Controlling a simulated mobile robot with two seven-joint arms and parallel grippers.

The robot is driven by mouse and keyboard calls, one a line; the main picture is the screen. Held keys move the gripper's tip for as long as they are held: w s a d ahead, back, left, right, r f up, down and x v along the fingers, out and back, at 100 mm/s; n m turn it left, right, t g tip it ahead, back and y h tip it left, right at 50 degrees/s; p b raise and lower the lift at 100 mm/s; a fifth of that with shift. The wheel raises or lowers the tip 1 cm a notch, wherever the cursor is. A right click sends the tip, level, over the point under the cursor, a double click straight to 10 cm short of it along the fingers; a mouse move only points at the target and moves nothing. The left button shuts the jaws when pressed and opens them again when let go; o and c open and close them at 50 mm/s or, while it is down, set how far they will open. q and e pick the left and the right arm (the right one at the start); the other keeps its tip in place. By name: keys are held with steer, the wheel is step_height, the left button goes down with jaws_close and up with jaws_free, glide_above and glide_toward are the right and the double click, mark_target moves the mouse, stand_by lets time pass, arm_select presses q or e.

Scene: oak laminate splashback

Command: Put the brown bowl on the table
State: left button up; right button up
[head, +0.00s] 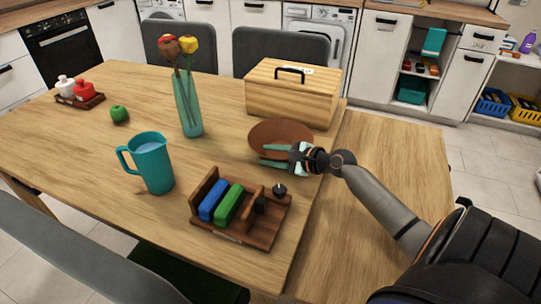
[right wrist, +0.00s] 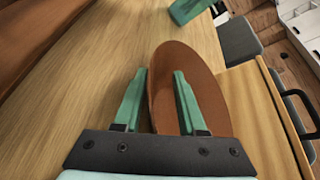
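The brown bowl (head: 280,133) is at the right part of the wooden table (head: 90,150), in front of the wooden box, and looks level. It seems to rest on the table top. My right gripper (head: 272,157) is at the bowl's near side, its green fingers spread apart. In the right wrist view the bowl (right wrist: 185,75) lies between and beyond the fingertips (right wrist: 160,75). The left finger is just outside its rim and the right finger overlaps the bowl. I cannot tell whether either finger touches it. My left gripper is not in view.
A wooden box with a handle (head: 290,95) stands behind the bowl. A vase with flowers (head: 187,105), a teal jug (head: 150,163) and a wooden caddy (head: 262,228) stand nearby. A green apple (head: 119,114) and a condiment tray (head: 82,101) are at the far left.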

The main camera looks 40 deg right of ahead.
steer(key=shift+o, duration=0.6)
steer(key=p+v, duration=0.1)
steer(key=v, duration=1.1)
steer(key=shift+p, duration=0.4)
steer(key=shift+s, duration=0.1)
